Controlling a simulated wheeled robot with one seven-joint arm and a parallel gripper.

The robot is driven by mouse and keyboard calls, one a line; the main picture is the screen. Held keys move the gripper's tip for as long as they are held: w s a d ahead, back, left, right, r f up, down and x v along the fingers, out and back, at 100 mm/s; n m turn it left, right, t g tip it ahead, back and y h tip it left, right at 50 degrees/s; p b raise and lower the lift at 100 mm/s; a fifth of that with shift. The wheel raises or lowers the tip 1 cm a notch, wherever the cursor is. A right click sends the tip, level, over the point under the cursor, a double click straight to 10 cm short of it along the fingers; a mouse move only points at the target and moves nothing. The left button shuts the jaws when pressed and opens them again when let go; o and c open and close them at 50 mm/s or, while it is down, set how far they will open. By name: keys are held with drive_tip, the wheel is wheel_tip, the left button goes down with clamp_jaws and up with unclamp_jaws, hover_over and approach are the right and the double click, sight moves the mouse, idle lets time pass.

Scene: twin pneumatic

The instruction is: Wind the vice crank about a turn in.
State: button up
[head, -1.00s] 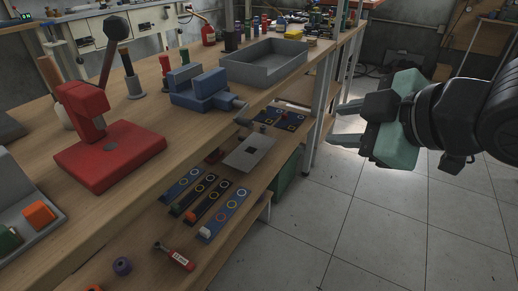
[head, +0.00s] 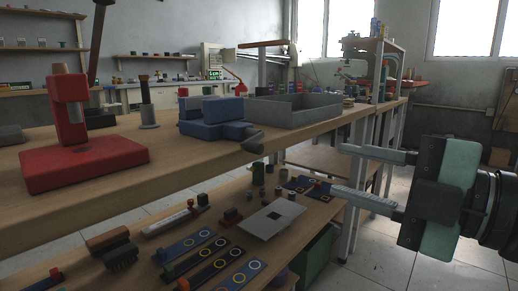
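The blue vice (head: 212,120) stands on the wooden workbench near its front edge. Its grey crank (head: 254,141) sticks out past the bench edge toward the right. Fine detail of the crank handle is too small to tell. My gripper (head: 338,170) is at the right of the head view, its two grey fingers pointing left and spread apart with nothing between them. It is open, to the right of the crank and clear of it, in front of the bench.
A red press (head: 80,155) stands on the bench left of the vice, and a grey tray (head: 300,112) right of it. The lower shelf holds a pale plate (head: 273,219) and blue strips (head: 190,246). Open floor lies at the right.

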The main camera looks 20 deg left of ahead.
sight(262, 150)
drive_tip(key=p+x, duration=0.7)
drive_tip(key=x, duration=0.8)
drive_tip(key=shift+w+a, duration=0.1)
drive_tip(key=shift+a, duration=0.2)
clamp_jaws()
